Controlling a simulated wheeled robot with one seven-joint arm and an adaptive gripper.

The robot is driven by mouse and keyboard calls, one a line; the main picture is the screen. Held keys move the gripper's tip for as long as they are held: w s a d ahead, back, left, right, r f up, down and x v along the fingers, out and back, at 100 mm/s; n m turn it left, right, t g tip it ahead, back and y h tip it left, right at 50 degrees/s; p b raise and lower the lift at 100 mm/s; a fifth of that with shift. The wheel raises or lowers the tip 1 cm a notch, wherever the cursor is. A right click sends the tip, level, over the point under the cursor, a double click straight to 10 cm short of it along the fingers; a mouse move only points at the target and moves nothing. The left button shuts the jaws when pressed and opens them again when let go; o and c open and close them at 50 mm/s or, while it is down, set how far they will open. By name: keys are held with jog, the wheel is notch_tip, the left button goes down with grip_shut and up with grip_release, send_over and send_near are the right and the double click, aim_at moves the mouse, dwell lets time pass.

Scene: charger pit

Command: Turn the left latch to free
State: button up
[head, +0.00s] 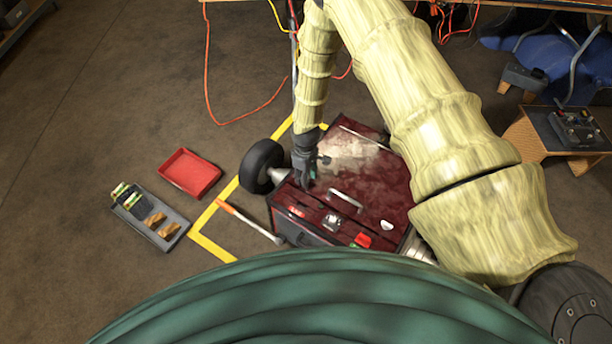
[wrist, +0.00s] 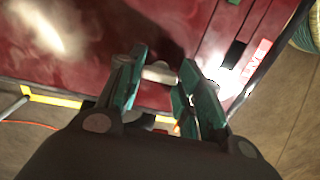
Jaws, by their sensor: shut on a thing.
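The dark red charger box (head: 385,190) stands on the floor below my arm. My gripper (head: 306,182) points down at the left part of its top in the head view. In the wrist view, the teal fingers of my gripper (wrist: 160,80) are closed around a small pale metal piece, the left latch (wrist: 159,72), on the red top. Its ends are partly covered by the fingers, so its exact angle is hard to tell. In the head view the latch is hidden by my gripper.
A metal handle (head: 345,199) and a red piece (head: 362,240) are on the box top. A black wheel (head: 261,166) is at its left. An orange-handled bar (head: 250,222), red tray (head: 189,173) and grey tray (head: 150,216) lie on the floor. Yellow tape (head: 212,247) marks the floor.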

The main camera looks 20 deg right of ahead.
jog(key=o, duration=1)
jog(key=shift+r, duration=0.15)
jog(key=r, duration=1.1)
jog(key=shift+w+d+r, duration=0.1)
jog(key=shift+w+r, duration=0.25)
